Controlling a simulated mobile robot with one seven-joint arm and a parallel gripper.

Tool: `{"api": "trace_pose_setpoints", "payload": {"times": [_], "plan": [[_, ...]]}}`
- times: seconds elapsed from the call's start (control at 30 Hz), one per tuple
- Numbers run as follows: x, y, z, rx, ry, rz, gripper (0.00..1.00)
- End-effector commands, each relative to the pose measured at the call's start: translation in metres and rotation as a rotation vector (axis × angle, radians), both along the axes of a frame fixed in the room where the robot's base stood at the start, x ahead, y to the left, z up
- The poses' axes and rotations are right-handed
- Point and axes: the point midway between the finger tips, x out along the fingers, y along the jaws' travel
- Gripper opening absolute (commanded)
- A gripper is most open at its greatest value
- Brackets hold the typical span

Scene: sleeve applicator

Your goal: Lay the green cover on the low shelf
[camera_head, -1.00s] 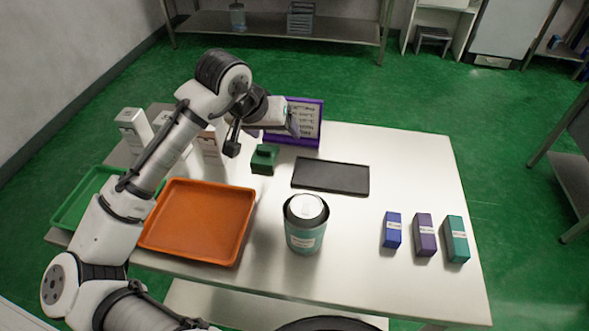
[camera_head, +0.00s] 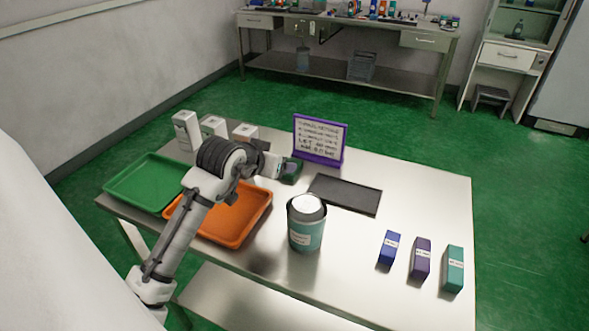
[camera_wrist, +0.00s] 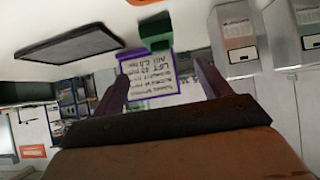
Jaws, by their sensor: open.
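A small dark green block-like piece (camera_head: 291,171), the only thing that looks like the green cover, stands on the table near the sign. It also shows in the upside-down wrist view (camera_wrist: 155,28). My gripper (camera_head: 277,167) is beside it in the head view and overlaps its left side. In the wrist view my gripper (camera_wrist: 160,82) has its fingers wide apart with nothing between them but the view of the sign behind. I cannot tell whether it touches the green piece. A low shelf (camera_head: 250,304) runs under this table; another low shelf (camera_head: 395,92) is under the back bench.
On the table stand a purple-framed sign (camera_head: 320,139), a dark flat pad (camera_head: 345,194), a teal-wrapped canister (camera_head: 305,224), an orange tray (camera_head: 238,228), a green tray (camera_head: 148,182), white boxes (camera_head: 186,130) and three small boxes (camera_head: 421,260).

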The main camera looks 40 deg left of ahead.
Motion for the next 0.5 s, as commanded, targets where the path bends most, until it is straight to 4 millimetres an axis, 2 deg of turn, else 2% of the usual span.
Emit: {"api": "trace_pose_setpoints", "payload": {"times": [0.2,0.5], "plan": [[0.035,0.007,-0.025,-0.002,0.005,-0.003,0.76],[0.056,0.012,-0.042,-0.001,0.003,-0.002,0.76]]}}
